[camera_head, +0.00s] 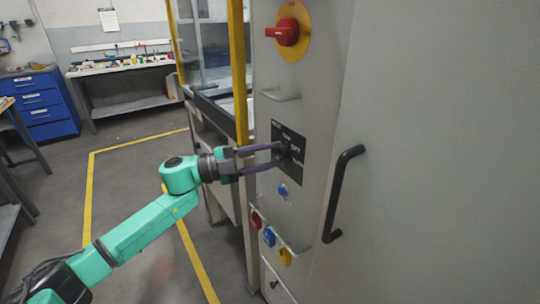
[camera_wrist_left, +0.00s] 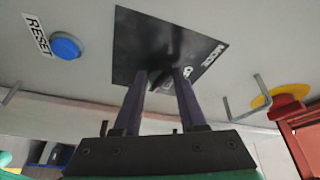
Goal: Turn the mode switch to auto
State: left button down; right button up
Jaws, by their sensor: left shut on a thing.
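The mode switch plate (camera_head: 293,172) is a black square with white lettering on the grey cabinet front. It also shows in the left wrist view (camera_wrist_left: 137,38), with "MODE" readable at its right edge. My left gripper (camera_head: 283,153) reaches it from the left. In the left wrist view its two fingers (camera_wrist_left: 163,78) are shut on the dark switch knob at the plate's middle. The fingers hide most of the knob, so I cannot tell which position it points to. My right gripper is not in view.
A red rotary handle (camera_head: 283,32) on a yellow disc sits above the plate, with a metal bracket (camera_head: 281,95) between. A blue RESET button (camera_head: 283,189) is below. A black door handle (camera_head: 340,195) juts out at right. Red, blue and yellow padlocks (camera_head: 269,236) hang lower.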

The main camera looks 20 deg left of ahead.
pick_arm(q)
jog(key=shift+c, duration=2.3)
grip_release()
jog(key=b+v, duration=0.4)
jog(key=v, duration=1)
jog(key=shift+a, duration=0.25)
jog(key=shift+s+f, duration=0.1)
